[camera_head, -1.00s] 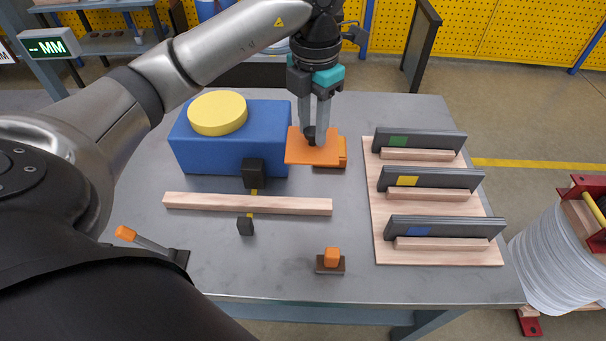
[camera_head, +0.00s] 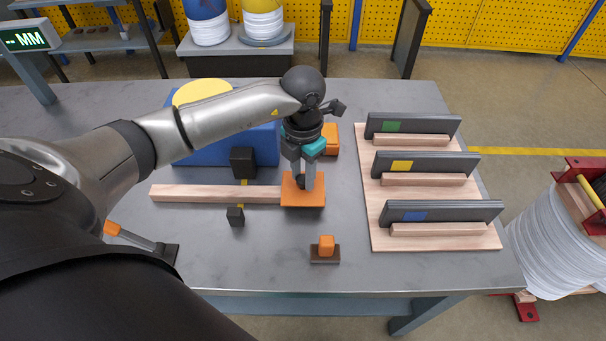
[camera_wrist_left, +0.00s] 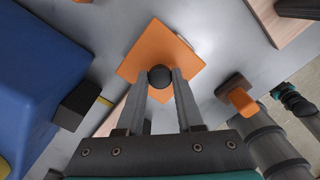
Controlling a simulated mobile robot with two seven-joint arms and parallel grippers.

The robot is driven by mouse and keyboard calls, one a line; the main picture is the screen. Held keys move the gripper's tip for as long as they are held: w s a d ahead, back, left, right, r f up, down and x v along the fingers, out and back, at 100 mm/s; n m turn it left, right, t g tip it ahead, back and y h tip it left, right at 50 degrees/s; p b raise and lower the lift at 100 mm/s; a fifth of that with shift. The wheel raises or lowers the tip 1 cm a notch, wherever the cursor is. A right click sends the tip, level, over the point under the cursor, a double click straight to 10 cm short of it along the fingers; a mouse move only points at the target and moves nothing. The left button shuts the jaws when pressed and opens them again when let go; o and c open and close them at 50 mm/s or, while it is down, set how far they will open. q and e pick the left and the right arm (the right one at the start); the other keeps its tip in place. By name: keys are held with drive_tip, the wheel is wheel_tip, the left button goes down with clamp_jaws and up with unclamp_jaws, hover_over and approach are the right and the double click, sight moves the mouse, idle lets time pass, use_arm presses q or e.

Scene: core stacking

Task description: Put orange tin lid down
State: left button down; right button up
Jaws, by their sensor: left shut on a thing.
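The orange tin lid (camera_head: 303,197) is a square plate with a black knob (camera_wrist_left: 160,76) on top. My left gripper (camera_head: 307,182) is shut on this knob. The lid also shows in the wrist view (camera_wrist_left: 150,48). In the head view it covers the right end of the wooden bar (camera_head: 215,194); whether it touches the bar or hangs above it, I cannot tell. An orange block-like thing (camera_head: 331,138), likely the tin, stands behind, partly hidden by my arm. A small dark and teal part at the right of the wrist view may be my right gripper (camera_wrist_left: 291,97).
A blue block (camera_head: 215,150) with a yellow disc on it stands at the back left. A small orange-topped stand (camera_head: 326,248) is in front. A wooden board (camera_head: 375,225) with several dark plates stands right. Black clamp-like pieces (camera_head: 243,162) sit near the bar. The front table is mostly clear.

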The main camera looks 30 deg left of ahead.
sight(303, 178)
use_arm(q)
drive_tip(key=shift+f, duration=0.2)
drive_tip(key=c, duration=0.6)
unclamp_jaws()
drive_tip(key=shift+o, duration=0.2)
drive_tip(key=shift+r, duration=0.1)
drive_tip(key=shift+r, duration=0.35)
wheel_tip(303, 178, up, 12)
drive_tip(key=p, duration=0.2)
drive_tip(key=shift+f, duration=0.2)
